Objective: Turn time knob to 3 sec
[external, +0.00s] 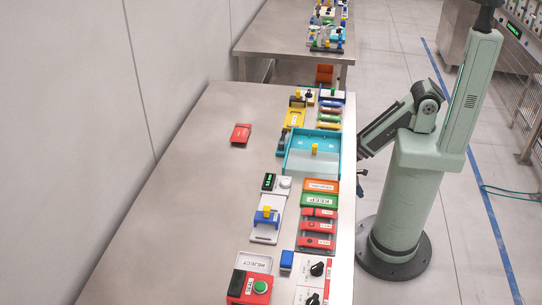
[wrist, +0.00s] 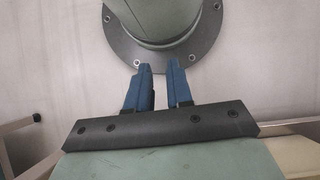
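Two black knobs, an upper one (external: 317,268) and a lower one (external: 313,299), sit on white panels at the table's near right in the external view. A white round knob (external: 285,182) sits beside a small black display (external: 269,181) with green characters, too small to read. I cannot tell which knob is the time knob, or its setting. My gripper (external: 362,180) hangs beside the table's right edge, away from all the knobs. In the wrist view its blue fingers (wrist: 158,72) stand apart with nothing between them, pointing at my own base.
The steel table (external: 180,190) is mostly bare on its left. A teal tray (external: 300,165), KEEP box (external: 320,200), REJECT box (external: 257,264) and a green button (external: 260,287) line its right side. A wall borders the left.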

